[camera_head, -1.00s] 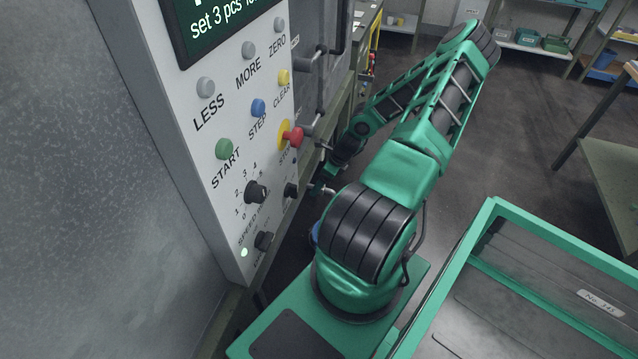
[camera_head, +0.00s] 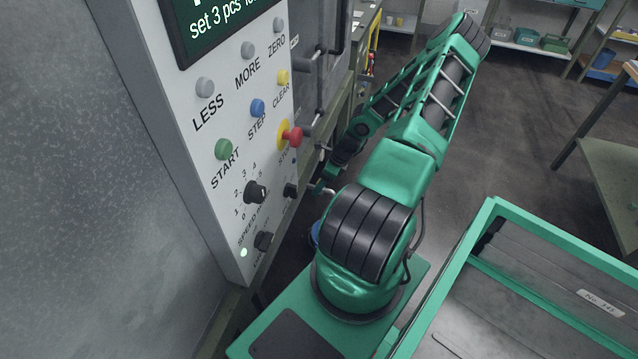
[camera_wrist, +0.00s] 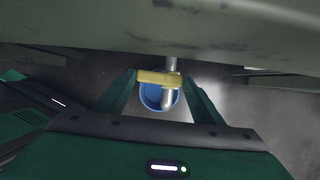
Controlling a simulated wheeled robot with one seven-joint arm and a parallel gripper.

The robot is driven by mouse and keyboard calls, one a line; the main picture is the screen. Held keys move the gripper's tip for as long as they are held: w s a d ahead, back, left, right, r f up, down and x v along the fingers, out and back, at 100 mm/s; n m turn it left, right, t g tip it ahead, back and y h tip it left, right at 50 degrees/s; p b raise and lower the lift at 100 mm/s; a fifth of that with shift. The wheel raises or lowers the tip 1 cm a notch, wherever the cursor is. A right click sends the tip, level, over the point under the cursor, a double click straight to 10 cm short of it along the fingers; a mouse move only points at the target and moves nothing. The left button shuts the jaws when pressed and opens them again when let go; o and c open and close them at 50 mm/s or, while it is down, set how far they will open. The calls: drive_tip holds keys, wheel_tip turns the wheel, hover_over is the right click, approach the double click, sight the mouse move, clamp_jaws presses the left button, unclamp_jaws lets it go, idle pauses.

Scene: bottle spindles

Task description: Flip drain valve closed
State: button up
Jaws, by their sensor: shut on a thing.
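In the wrist view the drain valve's yellow lever (camera_wrist: 159,77) lies crosswise over a grey pipe (camera_wrist: 172,63), whose spout (camera_wrist: 167,98) points down. My gripper (camera_wrist: 160,82) has one finger on each side of the lever and is shut on it. A blue bucket (camera_wrist: 150,97) is below the spout. In the head view the spout (camera_head: 322,189) shows beside the machine's panel, and a little of the blue bucket (camera_head: 314,235) shows beside my arm. The lever and my fingertips are too small or hidden to make out there.
The control panel (camera_head: 225,120) with buttons and knobs stands close on the left of my arm. The machine's underside (camera_wrist: 150,30) hangs just above the pipe. A green-framed tray (camera_head: 540,290) is at the right front. Open floor (camera_head: 520,150) lies to the right.

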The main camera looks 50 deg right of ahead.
drive_tip(key=shift+d+n, duration=0.1)
drive_tip(key=shift+n, duration=0.2)
drive_tip(key=o, duration=1)
drive_tip(key=shift+o, duration=0.2)
drive_tip(key=v, duration=1)
drive_tip(key=shift+r, duration=0.35)
drive_tip(key=shift+s, duration=0.15)
